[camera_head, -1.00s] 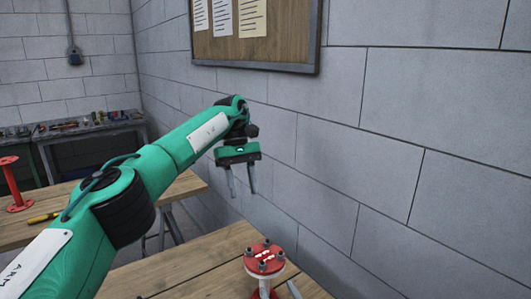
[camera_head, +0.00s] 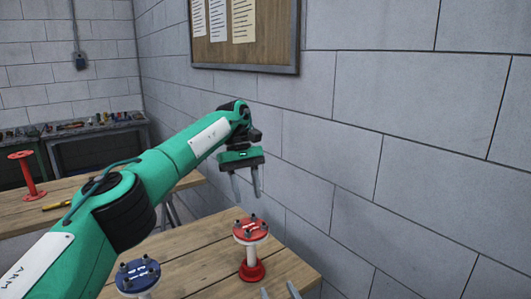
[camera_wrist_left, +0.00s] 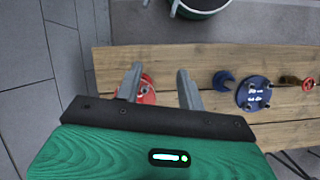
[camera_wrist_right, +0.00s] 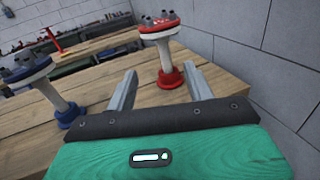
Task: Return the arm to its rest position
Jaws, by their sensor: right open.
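My left gripper (camera_head: 247,196) is open and empty, fingers pointing down, above and behind the red-flanged pipe piece (camera_head: 250,230) on the wooden table. In the left wrist view its two fingers (camera_wrist_left: 158,78) stand apart, with a red part (camera_wrist_left: 147,92) partly seen beyond them. My right gripper (camera_head: 279,291) shows only its fingertips at the bottom edge of the head view. In the right wrist view its fingers (camera_wrist_right: 160,82) are apart and empty, with the red-flanged piece (camera_wrist_right: 168,78) upright beyond them. A blue-flanged piece (camera_head: 137,276) stands at the table's left.
The wooden table (camera_head: 195,262) has bare room between the two flanged pieces. A block wall (camera_head: 400,120) closes the right side, close to the left gripper. A second table with a red spool (camera_head: 27,172) stands behind, left.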

